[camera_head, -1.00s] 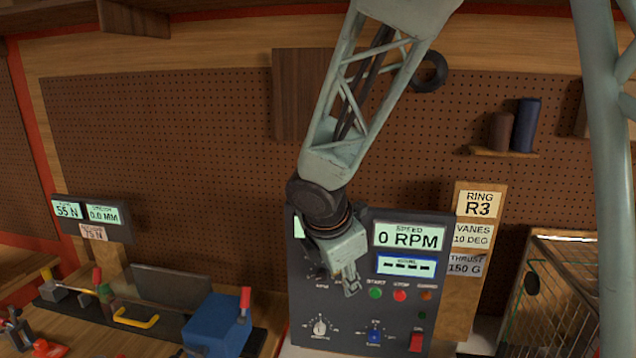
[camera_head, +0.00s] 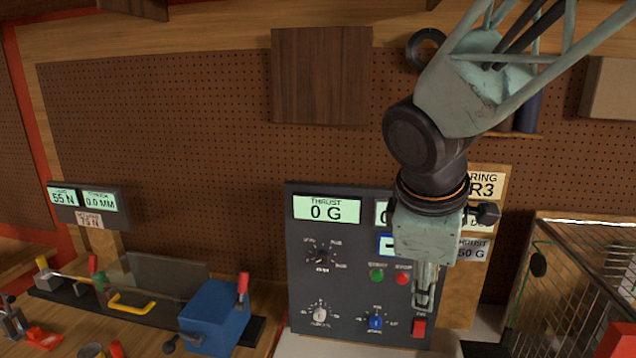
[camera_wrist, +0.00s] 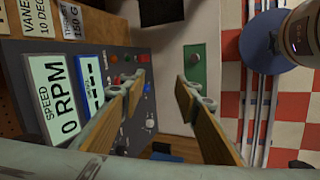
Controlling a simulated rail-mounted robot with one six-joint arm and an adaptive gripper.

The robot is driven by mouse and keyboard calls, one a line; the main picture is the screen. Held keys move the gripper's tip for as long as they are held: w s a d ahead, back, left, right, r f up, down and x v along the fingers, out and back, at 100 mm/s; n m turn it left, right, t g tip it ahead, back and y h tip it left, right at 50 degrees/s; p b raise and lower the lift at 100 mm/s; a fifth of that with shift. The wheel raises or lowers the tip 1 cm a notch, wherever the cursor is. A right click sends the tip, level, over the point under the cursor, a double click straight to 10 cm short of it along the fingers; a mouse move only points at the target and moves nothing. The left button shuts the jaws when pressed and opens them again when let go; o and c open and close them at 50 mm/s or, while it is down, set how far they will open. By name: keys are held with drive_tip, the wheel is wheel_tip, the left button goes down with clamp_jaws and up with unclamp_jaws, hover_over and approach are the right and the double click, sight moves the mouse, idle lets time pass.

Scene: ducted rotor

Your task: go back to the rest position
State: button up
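My gripper (camera_head: 425,292) hangs in front of the right part of the dark control panel (camera_head: 305,265), fingers pointing down. In the wrist view its two fingers stand apart with nothing between them (camera_wrist: 161,82). The gripper and wrist hide part of the panel's speed display and the lower blue-framed display. The thrust display (camera_head: 327,208) reads 0 G. In the wrist view the speed display (camera_wrist: 55,97) reads 0 RPM.
A wire cage (camera_head: 575,285) stands to the right of the panel. A blue block-like device (camera_head: 213,315) with a red handle sits on the bench at left. A force readout (camera_head: 88,203) stands behind it. Open space lies before the pegboard (camera_head: 180,140) at left.

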drive_tip(key=s+f+m+y+b, duration=0.1)
drive_tip(key=s+m+b, duration=0.3)
drive_tip(key=s, duration=0.7)
drive_tip(key=s+d+f+m+y+b, duration=0.1)
drive_tip(key=s+m+b, duration=0.2)
drive_tip(key=s+m, duration=0.6)
drive_tip(key=s, duration=0.3)
drive_tip(key=shift+s+d+f+y+b, duration=0.25)
drive_tip(key=shift+d+y+b, duration=0.05)
drive_tip(key=shift+b, duration=0.1)
